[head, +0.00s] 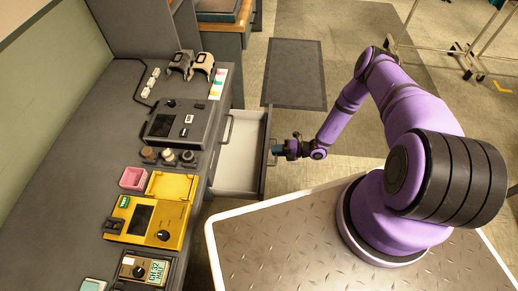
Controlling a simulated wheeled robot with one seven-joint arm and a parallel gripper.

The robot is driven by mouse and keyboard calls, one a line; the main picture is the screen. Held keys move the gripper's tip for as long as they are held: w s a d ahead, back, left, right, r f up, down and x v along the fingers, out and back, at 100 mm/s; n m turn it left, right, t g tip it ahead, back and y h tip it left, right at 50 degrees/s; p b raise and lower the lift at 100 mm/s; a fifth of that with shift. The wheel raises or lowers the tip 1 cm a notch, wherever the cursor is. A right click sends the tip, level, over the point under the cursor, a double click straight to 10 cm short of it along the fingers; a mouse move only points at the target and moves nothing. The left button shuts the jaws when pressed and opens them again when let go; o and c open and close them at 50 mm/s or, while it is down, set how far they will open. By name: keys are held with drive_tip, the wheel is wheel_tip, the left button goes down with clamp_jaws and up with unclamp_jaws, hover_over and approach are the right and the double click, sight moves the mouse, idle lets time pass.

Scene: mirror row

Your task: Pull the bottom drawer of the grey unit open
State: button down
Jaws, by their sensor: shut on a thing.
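The grey unit (218,103) stands below the dark worktop on the left. One of its drawers (238,165) is pulled well out toward the right, and its pale inside looks empty. It sits lower than another handle (229,128) on the unit's face; whether a further drawer lies below it is hidden. My gripper (277,150) is at the outer front of the open drawer, shut on its handle. The handle is mostly hidden by my fingers.
The worktop holds a dark device (178,124), a yellow device (146,219), a pink box (133,178) and knobs. My base's plate edge is close to the drawer's near side. Floor with a dark mat (294,74) is clear beyond. Wheeled racks (470,50) stand at upper right.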

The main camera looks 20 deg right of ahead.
drive_tip(key=shift+f+v, duration=0.25)
drive_tip(key=shift+v, duration=0.9)
drive_tip(key=shift+f+v, duration=0.25)
drive_tip(key=shift+v, duration=0.9)
drive_tip(key=shift+d, duration=0.1)
drive_tip(key=c, duration=1.2)
unclamp_jaws()
drive_tip(key=v, duration=1.1)
